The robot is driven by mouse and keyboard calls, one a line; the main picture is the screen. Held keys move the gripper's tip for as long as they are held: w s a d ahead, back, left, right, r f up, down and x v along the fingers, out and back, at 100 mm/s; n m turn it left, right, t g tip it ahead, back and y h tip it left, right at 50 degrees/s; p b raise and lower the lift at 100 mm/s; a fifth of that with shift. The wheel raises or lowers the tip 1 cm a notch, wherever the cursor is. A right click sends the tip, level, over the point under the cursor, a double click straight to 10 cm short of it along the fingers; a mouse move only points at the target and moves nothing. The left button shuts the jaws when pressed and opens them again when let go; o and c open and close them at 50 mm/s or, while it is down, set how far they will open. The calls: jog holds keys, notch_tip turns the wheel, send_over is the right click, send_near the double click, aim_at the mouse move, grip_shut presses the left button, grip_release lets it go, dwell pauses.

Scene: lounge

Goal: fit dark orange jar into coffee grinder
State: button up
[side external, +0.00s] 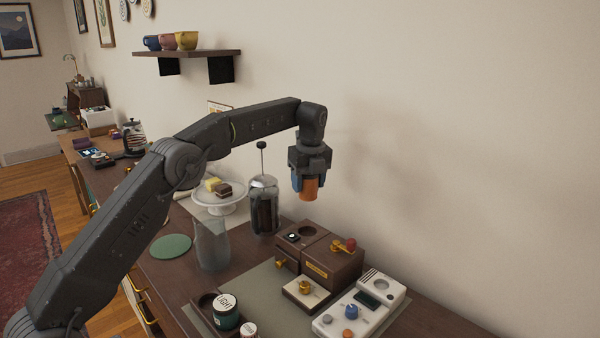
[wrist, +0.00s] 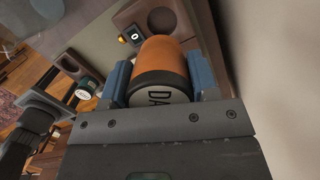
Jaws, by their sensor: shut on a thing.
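My gripper (side external: 309,178) is shut on the dark orange jar (side external: 309,190) and holds it in the air, roughly upright. In the wrist view the jar (wrist: 165,58) sits between the blue fingers of my gripper (wrist: 163,85), with its pale end lettered "DA" towards the camera. The brown wooden coffee grinder (side external: 333,264), with a brass plate and a red-knobbed crank, stands below the jar and clear of it. A round opening (side external: 307,231) and a small display show on the brown block beside the crank. The opening also shows in the wrist view (wrist: 161,20).
A French press (side external: 264,205) and a glass pitcher (side external: 212,246) stand left of the grinder. A white device (side external: 358,312) with knobs is in front. A tray (side external: 205,301) holds a green "LIGHT" jar (side external: 226,313). The wall is close behind.

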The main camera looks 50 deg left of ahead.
aim_at(309, 197)
jog(key=shift+f, duration=4.65)
jog(key=shift+f, duration=1.25)
jog(key=o, duration=1.1)
jog(key=shift+f, duration=0.1)
jog(key=shift+s, duration=0.1)
jog(key=shift+f, duration=0.15)
jog(key=shift+s+d+r, duration=0.1)
jog(key=shift+d+r, duration=0.05)
jog(key=shift+r, duration=1.15)
jog(key=shift+w+d+r, duration=0.1)
jog(key=shift+d+r, duration=0.05)
jog(key=shift+r, duration=1.2)
jog(key=shift+s+d+r, duration=0.1)
jog(key=shift+d+r, duration=0.05)
jog(key=shift+r, duration=1.15)
jog(key=shift+r, duration=0.1)
